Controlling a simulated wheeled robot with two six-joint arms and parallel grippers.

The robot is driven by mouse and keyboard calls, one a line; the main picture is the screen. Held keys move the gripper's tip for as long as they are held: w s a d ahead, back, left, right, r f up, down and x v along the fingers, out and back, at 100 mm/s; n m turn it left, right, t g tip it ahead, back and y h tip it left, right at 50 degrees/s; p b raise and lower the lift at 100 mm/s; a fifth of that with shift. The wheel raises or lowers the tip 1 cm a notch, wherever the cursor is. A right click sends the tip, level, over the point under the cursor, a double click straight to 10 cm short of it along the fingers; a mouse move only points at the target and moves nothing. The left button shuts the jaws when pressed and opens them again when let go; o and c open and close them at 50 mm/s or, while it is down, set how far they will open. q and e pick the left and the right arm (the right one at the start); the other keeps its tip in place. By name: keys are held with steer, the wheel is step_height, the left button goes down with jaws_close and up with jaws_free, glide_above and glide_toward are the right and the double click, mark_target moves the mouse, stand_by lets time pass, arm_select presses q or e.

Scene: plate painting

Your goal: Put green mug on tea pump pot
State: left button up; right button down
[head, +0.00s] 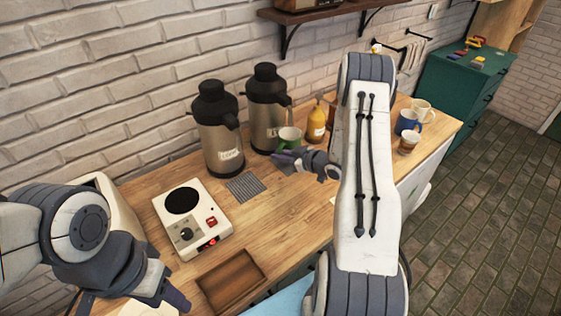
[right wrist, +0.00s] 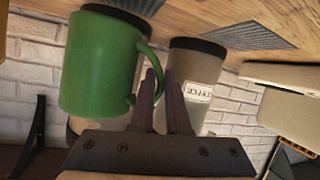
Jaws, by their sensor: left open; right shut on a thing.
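The green mug (head: 290,137) is in front of the right-hand pump pot (head: 268,108) in the head view and looks upright. My right gripper (head: 281,157) is shut on its handle; in the right wrist view the fingers (right wrist: 165,108) close on the handle of the mug (right wrist: 98,65). I cannot tell whether the mug touches the table. My left gripper (head: 168,295) is open and empty at the lower left.
A grey mat (head: 245,186) lies before the left pot. A hot plate (head: 191,218) and a brown tray (head: 231,280) are nearer. A yellow bottle (head: 316,125) stands right of the pots. A blue mug (head: 407,122) and other cups are farther right. My right arm hides some table.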

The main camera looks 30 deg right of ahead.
step_height(320, 180, down, 3)
steer(key=shift+f+p, duration=0.15)
steer(key=shift+p, duration=0.25)
steer(key=shift+f, duration=0.1)
steer(key=shift+f+b, duration=0.2)
steer(key=shift+b, duration=0.1)
steer(key=c, duration=0.9)
jaws_free()
steer(key=shift+r, duration=0.15)
